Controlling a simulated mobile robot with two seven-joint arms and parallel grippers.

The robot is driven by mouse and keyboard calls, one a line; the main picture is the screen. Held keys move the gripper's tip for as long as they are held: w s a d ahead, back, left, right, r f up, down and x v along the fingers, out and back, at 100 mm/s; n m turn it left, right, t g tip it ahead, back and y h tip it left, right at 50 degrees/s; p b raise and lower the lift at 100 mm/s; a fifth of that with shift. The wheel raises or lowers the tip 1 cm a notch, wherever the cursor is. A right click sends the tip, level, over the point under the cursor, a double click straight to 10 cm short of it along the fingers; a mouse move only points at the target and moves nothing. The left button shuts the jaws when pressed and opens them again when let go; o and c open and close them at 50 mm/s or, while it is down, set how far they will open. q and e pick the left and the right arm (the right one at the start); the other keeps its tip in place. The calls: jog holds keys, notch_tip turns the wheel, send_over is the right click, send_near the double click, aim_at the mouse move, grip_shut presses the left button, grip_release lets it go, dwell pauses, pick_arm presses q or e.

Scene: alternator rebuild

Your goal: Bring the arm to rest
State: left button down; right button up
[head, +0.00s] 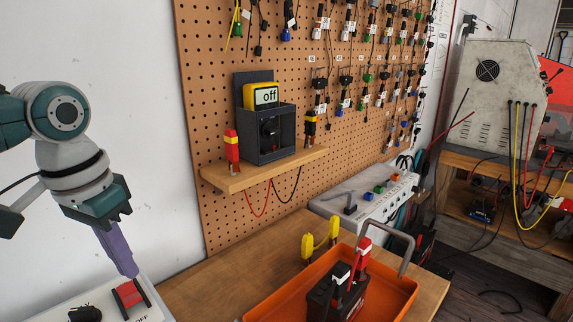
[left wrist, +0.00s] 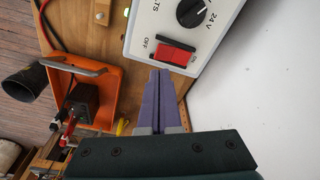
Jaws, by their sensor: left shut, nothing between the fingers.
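My left gripper (head: 128,268) comes in from the left in the head view, pointing down, with its purple fingers together and nothing between them. Its tips are close to the red switch (head: 130,293) on the white power box (head: 160,311), which is marked OFF. In the left wrist view the shut fingers (left wrist: 160,75) point at the lower edge of the red switch (left wrist: 175,53). I cannot tell whether they touch it. A black knob (left wrist: 190,12) by a 24 V mark sits beside the switch. My right gripper is not in view.
A shelf (head: 262,170) on the pegboard holds a yellow meter (head: 263,96) reading "off". A white wall lies behind my left arm.

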pick_arm(q)
jog(key=s+d+f+m+h, duration=0.25)
jog(key=s+d+f, duration=0.35)
jog(key=s+d, duration=0.7)
jog(key=s+a+r+n+t+y, duration=0.1)
jog(key=s+a+r+n+y, duration=0.15)
jog(key=s, duration=0.35)
jog(key=s+a+r+n+t+y, duration=0.1)
jog(key=s+a+r, duration=0.1)
jog(key=s+a, duration=0.35)
notch_tip(320, 180, up, 34)
jog(key=d+p, duration=0.2)
jog(key=p, duration=3.2)
jog(key=shift+s+h, duration=0.3)
jog(key=shift+s, duration=0.05)
jog(key=shift+r, duration=0.1)
